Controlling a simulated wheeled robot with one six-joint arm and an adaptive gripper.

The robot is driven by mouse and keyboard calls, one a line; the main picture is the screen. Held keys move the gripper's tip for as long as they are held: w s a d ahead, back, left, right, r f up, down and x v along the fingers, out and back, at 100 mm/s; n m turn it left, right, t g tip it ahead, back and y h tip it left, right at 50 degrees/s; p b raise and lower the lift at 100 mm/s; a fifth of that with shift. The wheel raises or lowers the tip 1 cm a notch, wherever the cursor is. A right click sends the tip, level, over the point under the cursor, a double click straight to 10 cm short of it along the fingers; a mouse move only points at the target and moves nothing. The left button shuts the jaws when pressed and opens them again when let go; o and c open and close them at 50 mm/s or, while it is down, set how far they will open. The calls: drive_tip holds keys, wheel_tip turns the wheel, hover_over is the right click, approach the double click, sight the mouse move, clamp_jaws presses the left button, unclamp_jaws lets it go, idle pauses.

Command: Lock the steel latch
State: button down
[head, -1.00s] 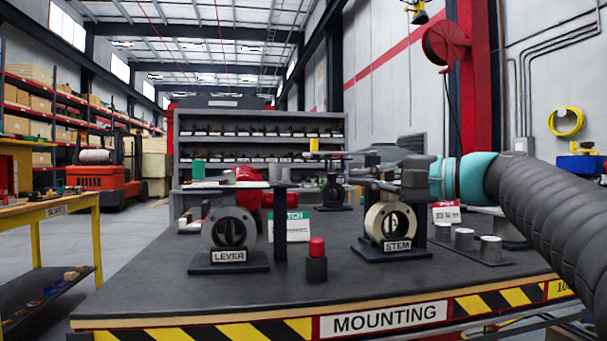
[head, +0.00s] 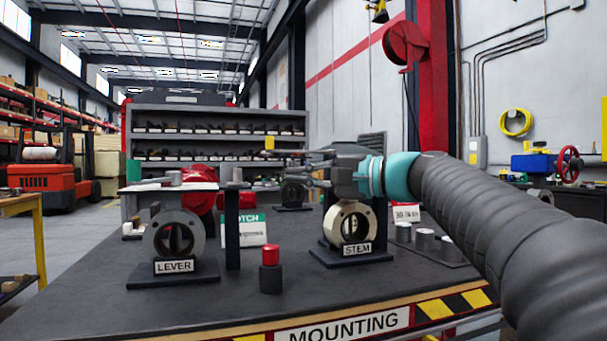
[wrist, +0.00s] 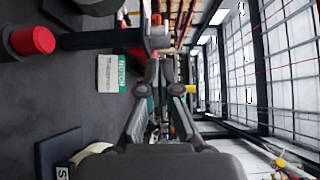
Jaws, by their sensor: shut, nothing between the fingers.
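I cannot tell which part is the steel latch. The STEM valve (head: 350,222) stands to the right, and the NOTCH sign (head: 252,231) stands behind the post. My gripper (head: 308,178) points left above the STEM valve, apart from the LEVER valve.
A red-capped black peg (head: 270,268) stands at the front of the dark table (head: 200,310). A farther valve (head: 293,192) has a yellow-tipped handle (head: 270,143). Several grey cylinders (head: 425,240) sit at the right. A shelf (head: 225,125) is behind. The front-left tabletop is clear.

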drive_tip(key=p+x, duration=0.1)
drive_tip(key=x, duration=0.9)
drive_tip(key=shift+w+a, duration=0.15)
drive_tip(key=shift+w, duration=0.05)
drive_tip(key=shift+f, duration=0.1)
drive_tip(key=shift+s+a, duration=0.2)
drive_tip(key=shift+a, duration=0.25)
drive_tip(key=shift+s+a, duration=0.15)
drive_tip(key=shift+a, duration=0.3)
drive_tip(key=b, duration=0.3)
approach(241, 174)
drive_tip(key=s+d, duration=0.1)
drive_tip(key=d, duration=0.1)
drive_tip(key=s+d, duration=0.2)
drive_tip(key=shift+s+d, duration=0.2)
drive_tip(key=shift+s, duration=0.15)
